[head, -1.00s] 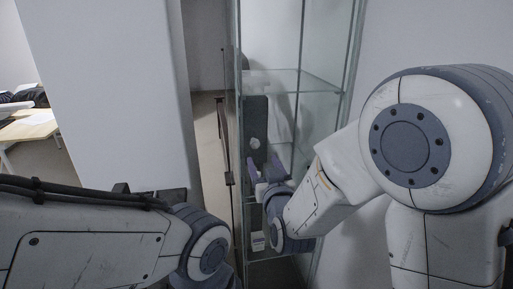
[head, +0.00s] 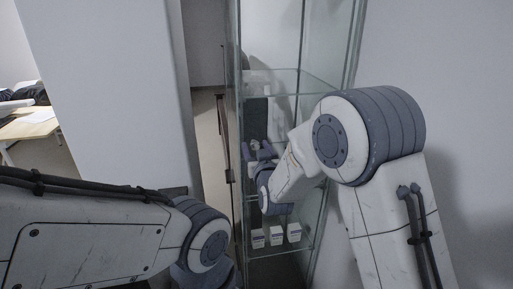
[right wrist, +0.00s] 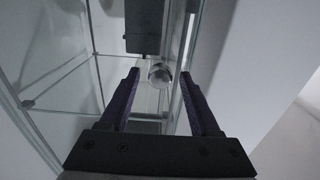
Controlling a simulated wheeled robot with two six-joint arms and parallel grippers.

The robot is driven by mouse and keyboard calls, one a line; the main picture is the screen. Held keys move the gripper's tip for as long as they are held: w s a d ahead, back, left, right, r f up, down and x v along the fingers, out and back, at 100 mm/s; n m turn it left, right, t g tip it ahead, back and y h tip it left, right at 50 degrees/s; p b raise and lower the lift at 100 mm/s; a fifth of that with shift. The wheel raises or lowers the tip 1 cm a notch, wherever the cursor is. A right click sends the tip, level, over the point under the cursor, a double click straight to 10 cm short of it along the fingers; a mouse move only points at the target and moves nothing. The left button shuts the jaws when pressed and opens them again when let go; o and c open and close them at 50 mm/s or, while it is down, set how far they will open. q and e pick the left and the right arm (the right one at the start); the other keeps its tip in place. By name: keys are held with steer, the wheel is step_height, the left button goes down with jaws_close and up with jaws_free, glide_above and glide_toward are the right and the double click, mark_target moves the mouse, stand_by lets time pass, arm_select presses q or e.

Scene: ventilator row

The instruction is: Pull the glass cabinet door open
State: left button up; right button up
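The glass cabinet (head: 303,80) stands upright in the middle of the head view, with clear panels and glass shelves. I cannot tell which pane is the door or whether it is ajar. A round, pale knob (right wrist: 160,75) shows in the right wrist view, below a dark grey block (right wrist: 143,27). My right gripper (head: 257,150) is at the cabinet's front, and its wrist hides the knob in the head view. In the right wrist view the gripper (right wrist: 160,82) is open, with the knob between its fingertips; contact is unclear. My left gripper is out of view; only its arm shows.
Several small white boxes (head: 276,236) stand on a lower cabinet shelf. A pale wall panel (head: 110,90) stands left of the cabinet, with a narrow gap between. A desk (head: 28,127) is at far left. A white wall (head: 440,50) lies on the right.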

jaws_close()
stand_by(1.2)
